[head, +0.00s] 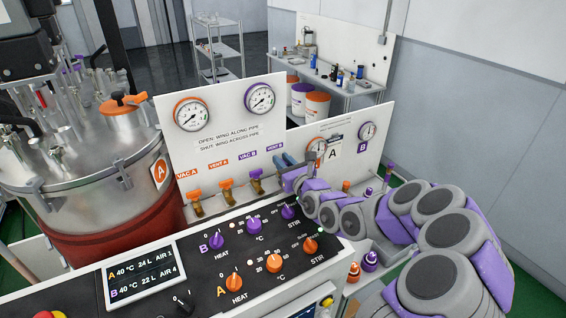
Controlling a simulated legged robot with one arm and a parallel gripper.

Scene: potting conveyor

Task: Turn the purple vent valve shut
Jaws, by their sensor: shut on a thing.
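The purple vent valve is hidden behind my gripper, below the VENT B label (275,146) on the white panel. My gripper (286,161) is at that spot, its blue fingers shut on the valve. I cannot tell which way its wing points. To the left stand the purple VAC B valve (256,175), the orange VENT A valve (227,185) and the orange VAC A valve (195,197). Printed words on the panel read "OPEN: WING ALONG PIPE, SHUT: WING ACROSS PIPE".
A control console (195,262) with purple and orange knobs lies in front of the valves. A large steel vessel (75,165) stands at left. Gauges (260,98) sit above. Small purple and orange fittings (370,261) stand at right near my arm.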

